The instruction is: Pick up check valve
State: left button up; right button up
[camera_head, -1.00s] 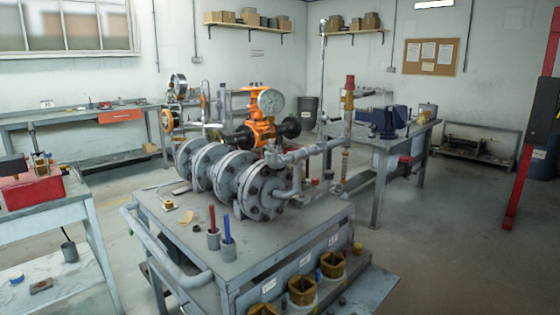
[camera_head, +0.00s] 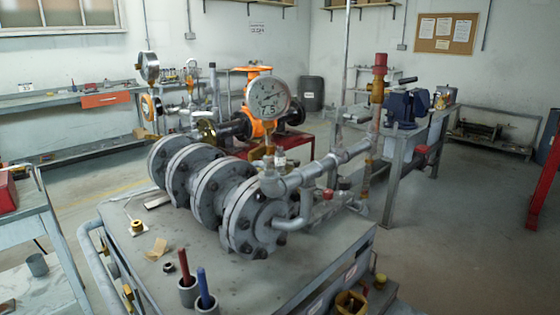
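A grey flanged valve-and-pipe assembly (camera_head: 215,195) lies across the metal cart (camera_head: 330,240) in the middle of the head view. A pressure gauge (camera_head: 268,97) stands on its pipework. Behind it is an orange valve body (camera_head: 258,127) with black flanges. A small brass fitting (camera_head: 137,227) lies on the cart's left side, and a dark nut (camera_head: 168,267) lies nearer the front. I cannot tell which part is the check valve. Neither of my grippers is in view.
Two grey cups hold a red marker (camera_head: 184,265) and a blue marker (camera_head: 203,285) at the cart's front. A yellow square container (camera_head: 350,302) is at the lower right. A bench (camera_head: 25,215) stands left. A vise (camera_head: 405,107) sits on the right workbench.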

aim_at(280, 154)
jog(key=k, duration=1.7)
jog(key=z, duration=1.1)
jog(key=i, duration=5.7)
jog(key=u, duration=2.5)
jog(key=i, duration=2.5)
jog(key=u, duration=0.05)
